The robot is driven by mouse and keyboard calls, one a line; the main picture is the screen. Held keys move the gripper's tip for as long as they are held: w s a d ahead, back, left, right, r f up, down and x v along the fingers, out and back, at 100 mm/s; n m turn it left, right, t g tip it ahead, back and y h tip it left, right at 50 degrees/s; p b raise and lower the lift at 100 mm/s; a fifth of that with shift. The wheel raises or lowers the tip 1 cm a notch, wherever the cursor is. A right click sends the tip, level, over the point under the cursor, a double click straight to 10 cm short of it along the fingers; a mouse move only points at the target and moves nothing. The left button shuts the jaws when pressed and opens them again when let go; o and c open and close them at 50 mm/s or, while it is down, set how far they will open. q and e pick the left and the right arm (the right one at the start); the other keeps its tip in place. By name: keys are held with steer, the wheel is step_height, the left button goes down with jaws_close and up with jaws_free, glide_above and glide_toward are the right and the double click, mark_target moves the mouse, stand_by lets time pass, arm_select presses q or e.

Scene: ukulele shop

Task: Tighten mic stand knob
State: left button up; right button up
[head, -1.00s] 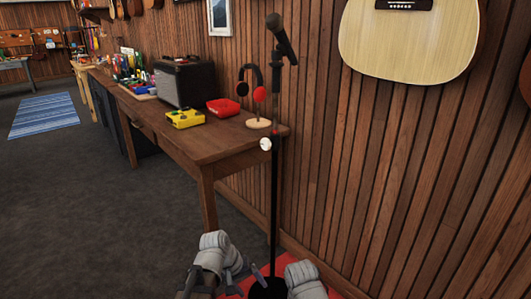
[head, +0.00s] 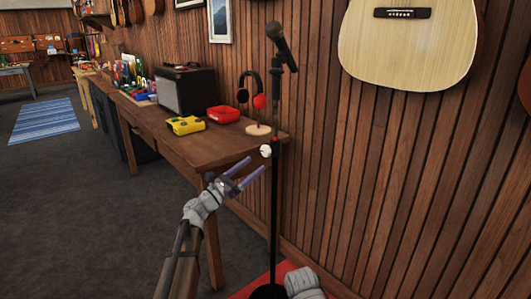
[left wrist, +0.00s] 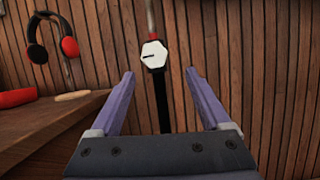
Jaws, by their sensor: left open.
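The mic stand (head: 274,215) is a thin black pole standing upright by the wood wall, with a black microphone (head: 278,37) at its top. The white knob (head: 265,151) sits on the pole at about table height. In the left wrist view the knob (left wrist: 154,54) is white, many-sided, with a dark slot, and lies ahead of and between my fingers. My left gripper (head: 244,174) is open and empty, to the left of and slightly below the knob, apart from it. Of my right arm only a grey part shows at the bottom; its fingers are out of view.
A wooden table (head: 207,146) stands left of the stand, with headphones (head: 251,90) on a holder, a red box (head: 223,114), a yellow box (head: 186,125) and a black amplifier (head: 185,89). A guitar (head: 405,45) hangs on the wall at upper right.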

mark_target(264, 153)
arm_select(q)
steer(key=shift+n+t, duration=0.3)
steer(key=shift+n, duration=0.1)
steer(key=p+x, duration=0.1)
steer(key=x, duration=0.1)
steer(key=p+x, duration=0.1)
steer(key=x, duration=0.4)
steer(key=shift+w+a+r+p, duration=0.15)
steer(key=shift+a+r+p, duration=0.15)
steer(key=shift+a+p, duration=0.1)
steer(key=shift+w+d+r, duration=0.1)
steer(key=shift+w+d, duration=0.2)
steer(key=shift+d, duration=0.05)
steer(key=shift+c, duration=0.4)
jaws_close()
